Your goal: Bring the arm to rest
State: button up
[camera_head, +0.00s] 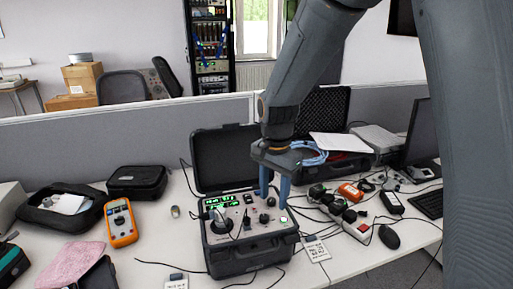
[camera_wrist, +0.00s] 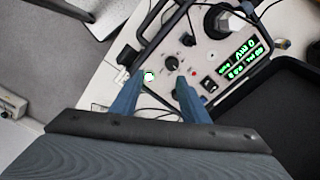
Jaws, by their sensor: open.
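My gripper (camera_head: 274,190) is open, its two blue fingers pointing down over the right part of a calibrator case (camera_head: 249,258) on the desk. The case is dark, with its lid up at the back and a light panel of knobs and a lit green display (camera_head: 219,202). In the wrist view the fingers (camera_wrist: 158,97) are apart with nothing between them. The panel lies beyond them, with a black knob (camera_wrist: 171,64), a large round mount (camera_wrist: 217,21) and the green display (camera_wrist: 243,58). Whether a fingertip touches the panel I cannot tell.
An orange multimeter (camera_head: 121,222) and black pouches (camera_head: 137,182) lie to the left. A power strip (camera_head: 345,217), a mouse (camera_head: 389,237) and cables lie to the right. A grey partition (camera_head: 60,154) runs behind the desk. A second open case (camera_head: 322,112) stands behind my gripper.

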jog(key=s+d+f+n+t+b, duration=0.1)
jog(key=s+d+f+n, duration=0.1)
jog(key=s+d+n, duration=0.6)
jog(key=s+d, duration=0.5)
jog(key=s, duration=0.1)
jog(key=shift+f+n+b, duration=0.15)
jog(key=shift+n+b, duration=0.15)
jog(key=shift+b, duration=0.05)
jog(key=shift+c, duration=0.2)
dwell(0.6)
